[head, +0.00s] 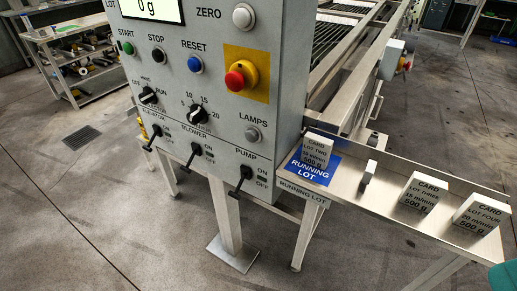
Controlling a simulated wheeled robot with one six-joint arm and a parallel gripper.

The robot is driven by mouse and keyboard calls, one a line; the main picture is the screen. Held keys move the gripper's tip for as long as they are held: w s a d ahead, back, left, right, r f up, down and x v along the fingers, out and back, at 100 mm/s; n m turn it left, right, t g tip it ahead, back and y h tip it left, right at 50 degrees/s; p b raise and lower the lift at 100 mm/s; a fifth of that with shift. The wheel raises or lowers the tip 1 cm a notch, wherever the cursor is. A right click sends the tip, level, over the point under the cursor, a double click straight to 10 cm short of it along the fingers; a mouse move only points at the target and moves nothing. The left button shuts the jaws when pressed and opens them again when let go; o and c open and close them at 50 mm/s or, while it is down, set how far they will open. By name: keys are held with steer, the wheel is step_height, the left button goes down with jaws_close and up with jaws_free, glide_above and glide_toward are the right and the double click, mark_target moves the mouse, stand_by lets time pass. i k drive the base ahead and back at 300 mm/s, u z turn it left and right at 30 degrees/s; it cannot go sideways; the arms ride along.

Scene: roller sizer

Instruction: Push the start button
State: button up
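The start button (130,48) is a round green button on the left of the grey control panel (215,105), under the word START. The black stop button (158,54) and the blue reset button (195,65) sit to its right in the same row. Nothing covers the start button. My gripper is not in the head view, so its state and its distance from the button are hidden.
A red emergency knob (236,79) on a yellow plate, rotary knobs and several black toggle levers share the panel. A steel shelf (450,207) with cards extends right. A parts cart (75,62) stands behind left. The floor (90,210) in front is clear.

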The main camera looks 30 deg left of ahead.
mark_target(128, 47)
steer(key=u, duration=1.85)
